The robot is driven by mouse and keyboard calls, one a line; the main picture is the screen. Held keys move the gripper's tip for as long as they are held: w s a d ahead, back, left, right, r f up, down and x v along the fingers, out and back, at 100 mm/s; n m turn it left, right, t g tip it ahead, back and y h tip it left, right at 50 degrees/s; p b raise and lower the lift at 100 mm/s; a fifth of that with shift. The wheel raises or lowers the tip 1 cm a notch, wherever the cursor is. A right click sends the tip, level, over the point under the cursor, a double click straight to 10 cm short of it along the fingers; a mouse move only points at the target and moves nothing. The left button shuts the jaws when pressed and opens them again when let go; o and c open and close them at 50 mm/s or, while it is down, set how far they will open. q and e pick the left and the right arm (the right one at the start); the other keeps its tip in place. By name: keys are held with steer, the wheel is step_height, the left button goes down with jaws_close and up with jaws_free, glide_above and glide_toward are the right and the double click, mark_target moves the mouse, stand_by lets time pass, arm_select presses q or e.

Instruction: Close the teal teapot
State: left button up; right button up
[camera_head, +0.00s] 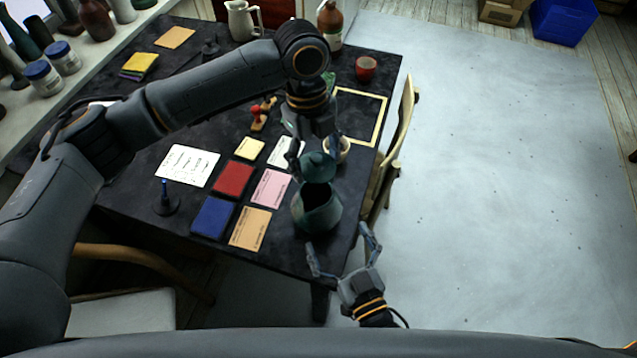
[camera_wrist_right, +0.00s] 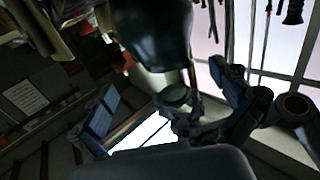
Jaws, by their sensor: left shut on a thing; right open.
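The teal teapot (camera_head: 317,211) stands on the dark table near its front right corner, its dark top opening uncovered. My left gripper (camera_head: 312,152) is shut on the teal lid (camera_head: 318,167) and holds it just behind and above the opening. My right gripper (camera_head: 342,246) is open and empty in front of the teapot, its fingers pointing towards it. In the right wrist view, a large dark rounded shape, apparently the teapot (camera_wrist_right: 155,35), is above the open fingers (camera_wrist_right: 170,115).
Left of the teapot lie a red pad (camera_head: 233,179), a blue pad (camera_head: 213,217) and several paper cards. A small cream bowl (camera_head: 341,149) sits close behind the lid. A red cup (camera_head: 366,67) is farther back. A wooden chair (camera_head: 400,130) stands at the right edge.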

arm_select(q)
steer(key=shift+s+r, duration=0.3)
steer(key=shift+s, duration=0.35)
steer(key=shift+w+f, duration=0.1)
steer(key=shift+w, duration=0.1)
arm_select(e)
steer(key=x, duration=1.1)
steer(key=shift+a+r, duration=0.15)
steer(key=shift+r, duration=0.05)
steer(key=c, duration=1.5)
arm_select(q)
steer(key=shift+w+a+f, duration=0.1)
steer(key=shift+w+f, duration=0.05)
steer(key=shift+f, duration=2.35)
arm_select(e)
steer(key=shift+o, duration=0.2)
arm_select(q)
steer(key=shift+f, duration=0.9)
